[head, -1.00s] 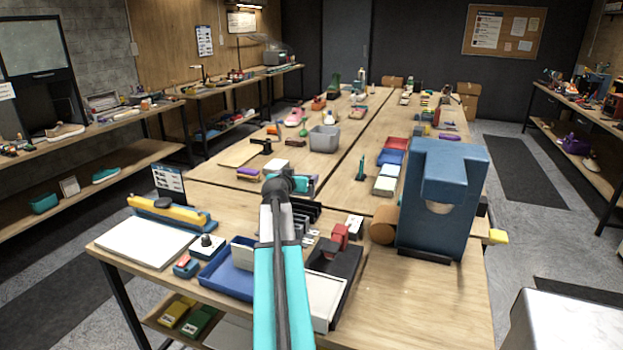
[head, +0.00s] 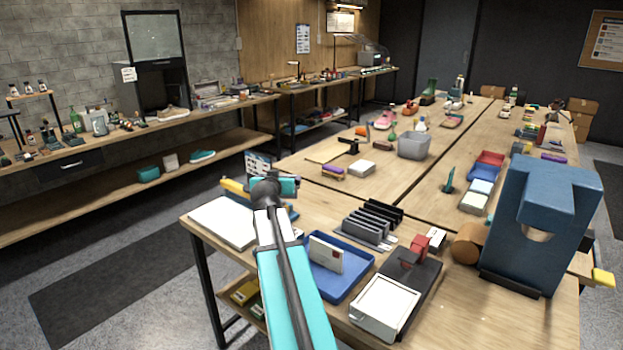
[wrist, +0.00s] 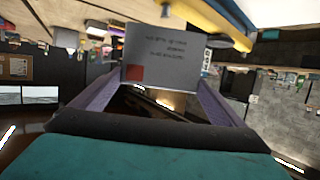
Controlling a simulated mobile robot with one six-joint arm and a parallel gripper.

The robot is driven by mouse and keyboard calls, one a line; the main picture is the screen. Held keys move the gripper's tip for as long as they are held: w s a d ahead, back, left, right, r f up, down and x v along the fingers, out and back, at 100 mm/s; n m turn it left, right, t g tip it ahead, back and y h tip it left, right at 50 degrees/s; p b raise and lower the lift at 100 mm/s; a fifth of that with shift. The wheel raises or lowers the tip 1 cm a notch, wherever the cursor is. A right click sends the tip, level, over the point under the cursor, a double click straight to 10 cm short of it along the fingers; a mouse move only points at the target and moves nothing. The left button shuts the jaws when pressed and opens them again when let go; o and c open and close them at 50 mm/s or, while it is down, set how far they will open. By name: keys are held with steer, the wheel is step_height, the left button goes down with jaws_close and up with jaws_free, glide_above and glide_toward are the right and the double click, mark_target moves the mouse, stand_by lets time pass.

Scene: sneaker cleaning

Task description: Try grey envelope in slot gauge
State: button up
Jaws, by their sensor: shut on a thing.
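My gripper (wrist: 163,82) is shut on a grey envelope (wrist: 175,52) with a red square stamp and dark lines of writing. The envelope stands across the fingertips in the wrist view. A long yellow bar on a blue base (head: 236,188), likely the slot gauge, lies near the table's left edge, partly behind my wrist. Its yellow bar also shows above and right of the envelope in the wrist view (wrist: 205,14). The pictures show no contact between envelope and bar.
A blue tray (head: 345,285) holds a white envelope (head: 326,255). Behind it is a grey slotted rack (head: 368,228). A scale with a white pan (head: 385,306) and a large blue box (head: 545,215) stand to the right. A white pad (head: 222,222) lies left.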

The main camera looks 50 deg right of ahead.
steer(key=w+a+n+t+y, duration=0.15)
steer(key=w+a, duration=0.25)
steer(key=a, duration=0.5)
steer(key=w+a+n+t+y, duration=0.15)
steer(key=w+a, duration=0.25)
steer(key=a, duration=0.6)
steer(key=w+a+n+t+y, duration=0.15)
steer(key=w+a, duration=0.25)
steer(key=a, duration=0.5)
steer(key=a+r+n+t+y, duration=0.1)
steer(key=a+n+y, duration=0.5)
steer(key=a, duration=1.8)
steer(key=shift+s+a+r+y, duration=0.15)
steer(key=shift+s+r+y, duration=0.2)
steer(key=shift+s+y, duration=0.15)
steer(key=shift+s, duration=0.1)
